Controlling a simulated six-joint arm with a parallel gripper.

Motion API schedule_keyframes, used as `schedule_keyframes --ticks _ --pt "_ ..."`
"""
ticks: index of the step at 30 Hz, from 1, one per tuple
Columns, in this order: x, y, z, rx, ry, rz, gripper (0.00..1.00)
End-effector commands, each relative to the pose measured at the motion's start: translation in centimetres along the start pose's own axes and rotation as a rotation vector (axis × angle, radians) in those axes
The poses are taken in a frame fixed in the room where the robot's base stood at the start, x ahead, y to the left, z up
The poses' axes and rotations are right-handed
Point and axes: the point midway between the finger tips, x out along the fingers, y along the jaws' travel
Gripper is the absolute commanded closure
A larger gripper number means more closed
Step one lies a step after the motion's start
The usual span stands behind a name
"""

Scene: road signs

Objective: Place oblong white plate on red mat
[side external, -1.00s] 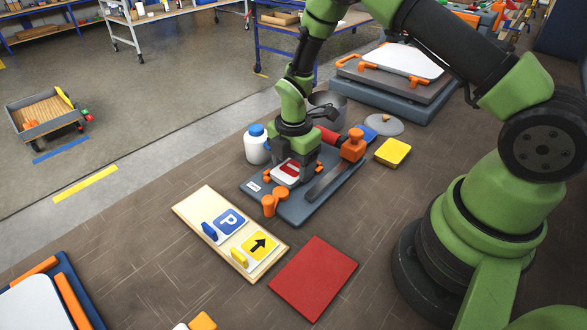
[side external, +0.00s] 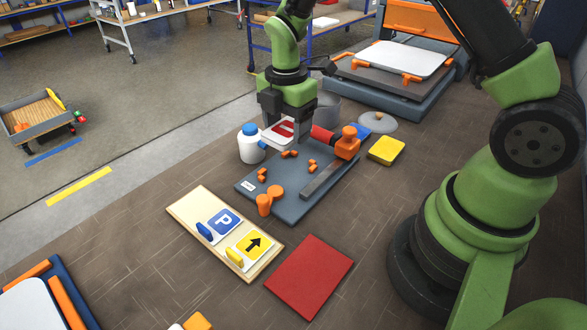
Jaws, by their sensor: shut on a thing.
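My gripper (side external: 284,118) is shut on a small white plate with red markings (side external: 280,131). It holds the plate raised above the blue-grey fixture board (side external: 290,205), near that board's far end. The jaws partly hide the plate, so its full outline is hard to tell.
A wooden board (side external: 185,212) bears a blue P sign (side external: 222,223) and a yellow arrow sign (side external: 253,244). The fixture carries orange pegs (side external: 264,204) and an orange-handled clamp (side external: 346,144). A white bottle (side external: 251,147), a grey pot (side external: 326,110) and a yellow block (side external: 386,150) stand nearby.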

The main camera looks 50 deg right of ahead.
Motion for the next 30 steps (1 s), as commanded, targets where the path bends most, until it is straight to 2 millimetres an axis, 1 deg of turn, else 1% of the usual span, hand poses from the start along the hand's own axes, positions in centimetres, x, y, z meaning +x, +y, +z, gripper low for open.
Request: schedule_keyframes --ticks 2,4,5,8,11,12,13,15,18,21,24,27,29,30 --pt "-0.5 0.0 -0.1 0.0 0.0 0.001 0.6" --pt "-0.7 -0.2 -0.6 -0.003 0.0 0.0 0.6" --pt "-0.7 -0.4 -1.1 -0.005 0.0 -0.001 0.6" --pt "-0.6 -1.7 -3.6 -0.013 -0.001 -0.003 0.6" --pt "-0.5 -4.1 -7.2 -0.019 -0.002 -0.004 0.6" --pt "-0.4 -5.4 -8.6 -0.021 -0.002 -0.004 0.6" --pt "-0.4 -6.3 -9.5 -0.02 -0.002 -0.004 0.6" --pt "-0.3 -8.7 -11.4 -0.021 -0.002 -0.003 0.6" --pt "-0.3 -11.8 -13.3 -0.017 -0.002 -0.002 0.6" --pt "-0.3 -14.4 -14.4 -0.013 -0.001 0.0 0.6" --pt "-0.3 -16.1 -14.8 -0.008 0.0 0.0 0.6" --pt "0.1 -16.9 -15.0 -0.003 -0.002 -0.001 0.6" --pt "0.7 -17.1 -15.0 0.0 -0.003 -0.003 0.6" --pt "1.4 -17.1 -14.9 0.0 -0.004 -0.004 0.6"
